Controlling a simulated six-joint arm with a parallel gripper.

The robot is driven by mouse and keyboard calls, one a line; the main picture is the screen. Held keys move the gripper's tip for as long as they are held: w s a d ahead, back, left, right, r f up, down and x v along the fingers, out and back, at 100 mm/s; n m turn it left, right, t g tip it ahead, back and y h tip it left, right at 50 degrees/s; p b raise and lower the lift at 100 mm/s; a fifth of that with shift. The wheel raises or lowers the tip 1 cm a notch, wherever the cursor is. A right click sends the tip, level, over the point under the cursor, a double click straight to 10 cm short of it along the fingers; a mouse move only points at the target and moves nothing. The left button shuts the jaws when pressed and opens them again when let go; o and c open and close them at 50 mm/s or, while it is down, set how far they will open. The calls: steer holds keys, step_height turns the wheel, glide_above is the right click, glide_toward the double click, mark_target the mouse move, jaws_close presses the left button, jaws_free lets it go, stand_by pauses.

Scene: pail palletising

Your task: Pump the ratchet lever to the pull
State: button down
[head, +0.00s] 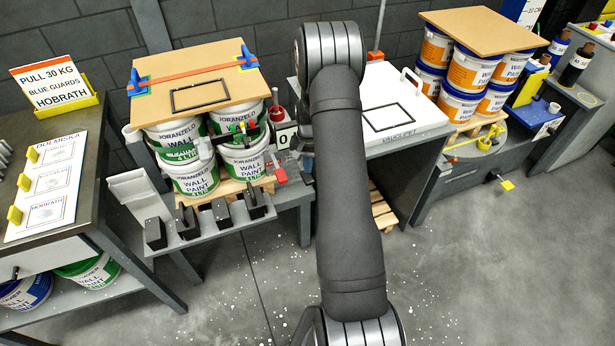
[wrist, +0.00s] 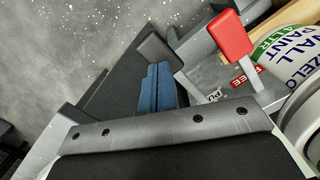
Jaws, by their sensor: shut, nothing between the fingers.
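My gripper (wrist: 160,88) is shut and empty, its blue fingers together in the wrist view. In the head view it is mostly hidden by my arm. Just beyond the fingertips is a dark grey block-shaped handle (wrist: 157,46); I cannot tell whether they touch. To its right a red-tipped lever (wrist: 230,36) stands on a grey plate with partly hidden lettering; the red tip also shows in the head view (head: 279,176). An orange strap (head: 195,74) with blue guards (head: 246,57) crosses the board (head: 205,95) on the left pail stack. A display (head: 284,138) beside it reads 0.
White-and-green pails (head: 195,180) stand close to the right of the levers in the wrist view. Several dark blocks (head: 221,214) line a front shelf. The floor (head: 450,270) at the right front is open.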

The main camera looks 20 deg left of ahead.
steer(key=shift+f, duration=0.5)
steer(key=shift+f, duration=1.55)
steer(key=w, duration=0.2)
steer(key=r, duration=0.1)
steer(key=shift+w+a+r, duration=0.1)
steer(key=shift+w+a, duration=0.3)
step_height(320, 180, up, 17)
steer(key=w, duration=0.1)
steer(key=shift+w+a+r, duration=0.2)
steer(key=shift+w+a, duration=0.05)
steer(key=shift+w, duration=0.1)
